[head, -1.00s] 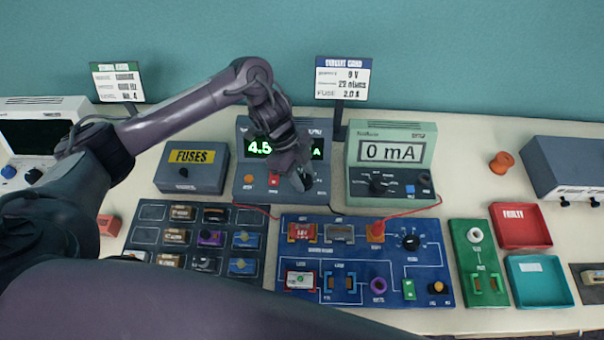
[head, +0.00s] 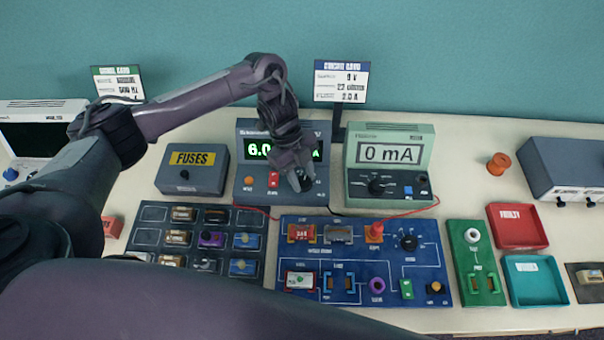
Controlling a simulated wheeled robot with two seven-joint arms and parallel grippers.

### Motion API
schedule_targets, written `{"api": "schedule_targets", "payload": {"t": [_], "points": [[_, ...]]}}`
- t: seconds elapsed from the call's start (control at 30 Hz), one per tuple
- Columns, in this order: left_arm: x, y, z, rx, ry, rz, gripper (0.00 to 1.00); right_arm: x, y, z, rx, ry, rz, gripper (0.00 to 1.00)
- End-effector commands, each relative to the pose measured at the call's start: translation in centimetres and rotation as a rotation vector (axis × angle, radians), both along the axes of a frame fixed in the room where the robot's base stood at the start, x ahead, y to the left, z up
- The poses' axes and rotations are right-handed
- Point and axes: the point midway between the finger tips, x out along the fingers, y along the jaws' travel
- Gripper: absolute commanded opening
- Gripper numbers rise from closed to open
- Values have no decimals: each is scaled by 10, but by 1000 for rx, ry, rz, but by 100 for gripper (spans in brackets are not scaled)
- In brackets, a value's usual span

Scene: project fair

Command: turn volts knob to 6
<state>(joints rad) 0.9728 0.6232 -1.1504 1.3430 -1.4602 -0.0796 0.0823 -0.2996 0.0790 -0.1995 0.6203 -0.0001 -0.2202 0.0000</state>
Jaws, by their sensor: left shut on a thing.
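The power supply (head: 243,189) is a dark grey-blue box at the middle of the table. Its green display (head: 257,149) starts with "6.0"; my left arm hides part of the rest. My left gripper (head: 298,186) points down at the right part of the supply's front panel. It is shut on the volts knob, which the fingers mostly hide. An orange button (head: 249,182) and a red switch (head: 273,180) show to the left of the fingers. My right gripper is not in view.
A green meter (head: 391,148) reading 0 mA stands close to the right of the supply. A fuses box (head: 191,181) stands to its left. A blue circuit board (head: 335,262) lies in front, with red leads running to it.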

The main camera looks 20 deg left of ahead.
Motion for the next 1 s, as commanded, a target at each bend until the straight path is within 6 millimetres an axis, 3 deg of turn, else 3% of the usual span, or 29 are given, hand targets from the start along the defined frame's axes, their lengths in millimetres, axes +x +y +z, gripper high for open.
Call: {"api": "schedule_targets", "payload": {"t": [0.07,0.1,0.27,0.63,1.0], "points": [[0,0,0,0,0,1,11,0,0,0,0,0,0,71],[0,0,0,0,0,1,35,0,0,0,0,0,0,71],[0,0,0,0,0,1,55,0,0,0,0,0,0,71],[3,3,7,1,-4,1,55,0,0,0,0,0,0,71],[13,21,58,2,-4,1,55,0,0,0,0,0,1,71]]}}
